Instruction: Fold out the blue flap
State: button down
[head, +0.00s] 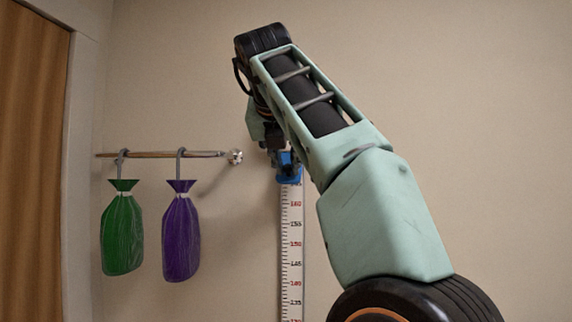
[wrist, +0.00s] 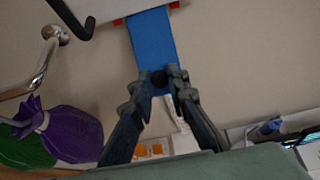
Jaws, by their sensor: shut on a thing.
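The blue flap (wrist: 152,45) shows in the wrist view as a flat strip running from the top edge down to my gripper (wrist: 160,82). My gripper is shut on the flap at this end. In the head view the blue flap (head: 290,172) is at the top of a white measuring scale (head: 291,235) on the wall. My gripper (head: 281,154) is right at it, partly hidden by my arm. The flap's exact angle to the wall is unclear.
A wall rod (head: 150,154) left of the scale carries a green bag (head: 122,236) and a purple bag (head: 181,236) on hooks. A brown curtain (head: 30,160) hangs at far left. The wall to the right is bare.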

jog(key=c, duration=1.8)
grip_release()
jog(key=shift+c, duration=0.2)
jog(key=v, duration=0.7)
jog(key=shift+s, duration=0.2)
jog(key=shift+c, duration=0.5)
